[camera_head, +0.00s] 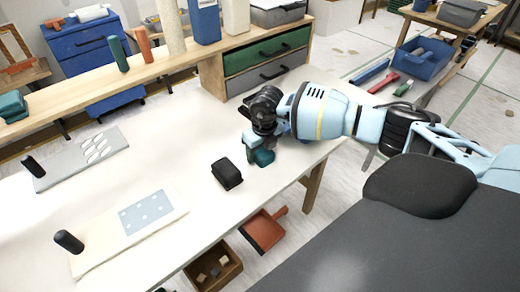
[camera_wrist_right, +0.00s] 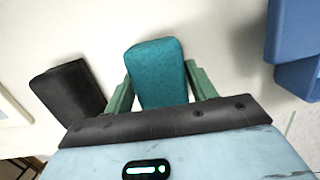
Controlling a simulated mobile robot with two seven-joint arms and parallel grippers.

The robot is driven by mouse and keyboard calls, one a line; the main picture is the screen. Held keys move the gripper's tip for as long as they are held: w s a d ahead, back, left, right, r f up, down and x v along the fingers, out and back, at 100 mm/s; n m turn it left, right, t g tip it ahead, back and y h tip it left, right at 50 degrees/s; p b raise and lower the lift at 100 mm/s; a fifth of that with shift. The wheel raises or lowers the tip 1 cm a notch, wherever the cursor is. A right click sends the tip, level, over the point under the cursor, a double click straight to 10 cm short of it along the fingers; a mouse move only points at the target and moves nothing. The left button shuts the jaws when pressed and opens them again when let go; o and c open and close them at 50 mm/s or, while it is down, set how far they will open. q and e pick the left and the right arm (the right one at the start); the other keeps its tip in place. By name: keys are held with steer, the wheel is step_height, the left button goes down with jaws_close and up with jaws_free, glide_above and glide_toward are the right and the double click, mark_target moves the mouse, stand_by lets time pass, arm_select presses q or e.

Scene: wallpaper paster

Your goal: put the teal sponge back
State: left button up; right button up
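The teal sponge (camera_head: 263,158) is at the right end of the white table, directly under my right gripper (camera_head: 264,146). In the right wrist view the sponge (camera_wrist_right: 157,74) sits between the two green fingers of the right gripper (camera_wrist_right: 160,84), with a finger against each side. The gripper looks shut on it. I cannot tell whether the sponge touches the table or is just above it. Another teal block (camera_head: 12,106) lies on the wooden shelf at the far left. My left gripper is not in view.
A black block (camera_head: 227,174) lies close to the sponge; it also shows in the right wrist view (camera_wrist_right: 69,91). A grey board (camera_head: 80,157) and a pale board (camera_head: 100,250) lie left. The raised wooden shelf (camera_head: 90,91) and drawers (camera_head: 266,51) line the back. A blue bin (camera_head: 422,58) stands right.

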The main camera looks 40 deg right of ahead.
mark_target(261, 151)
steer(key=shift+o, duration=1.4)
steer(key=shift+r, duration=0.1)
steer(key=shift+r, duration=0.2)
steer(key=r, duration=0.5)
steer(key=s+r, duration=0.1)
steer(key=r, duration=0.2)
steer(key=shift+s+a, duration=0.1)
steer(key=shift+a, duration=0.15)
steer(key=shift+f, duration=0.15)
